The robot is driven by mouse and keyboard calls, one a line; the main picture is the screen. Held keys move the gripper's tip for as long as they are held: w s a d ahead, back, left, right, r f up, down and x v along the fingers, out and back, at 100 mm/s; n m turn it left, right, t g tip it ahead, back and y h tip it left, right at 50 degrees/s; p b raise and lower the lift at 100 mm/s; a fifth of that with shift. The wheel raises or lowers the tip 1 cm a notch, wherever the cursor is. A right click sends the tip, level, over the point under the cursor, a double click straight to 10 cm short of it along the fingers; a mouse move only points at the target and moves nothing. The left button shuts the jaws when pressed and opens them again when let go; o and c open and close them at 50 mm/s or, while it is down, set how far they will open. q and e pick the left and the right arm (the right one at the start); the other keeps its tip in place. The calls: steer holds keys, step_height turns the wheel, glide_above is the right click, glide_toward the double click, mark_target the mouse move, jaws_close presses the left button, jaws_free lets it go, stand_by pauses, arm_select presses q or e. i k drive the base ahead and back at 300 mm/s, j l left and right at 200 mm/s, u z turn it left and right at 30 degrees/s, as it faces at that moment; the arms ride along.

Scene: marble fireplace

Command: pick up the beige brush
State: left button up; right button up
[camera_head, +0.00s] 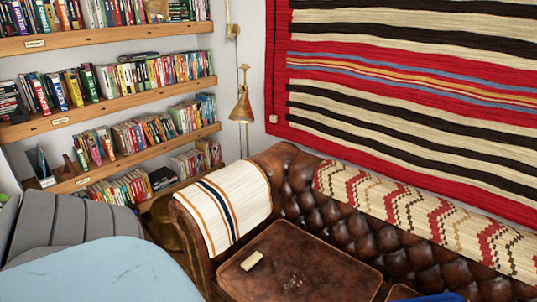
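The beige brush (251,260) is a small pale block lying on the brown leather seat cushion of the sofa (305,268), towards the cushion's left side. Its bristles cannot be made out at this size. Nothing touches it except the cushion. Neither of my grippers is in view.
A cream striped cloth (229,208) covers the sofa's left armrest, and a patterned cloth (420,212) lies over the backrest. A light-blue surface (95,272) and a grey ribbed object (70,222) fill the lower left. Bookshelves (110,105) stand behind. The cushion around the brush is clear.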

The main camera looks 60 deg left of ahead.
mark_target(255, 258)
steer(key=u, duration=1.9)
steer(key=i+j+z, duration=0.6)
steer(key=i+z, duration=0.15)
steer(key=i+j+z, duration=0.35)
steer(key=i+j, duration=0.1)
steer(key=j, duration=0.05)
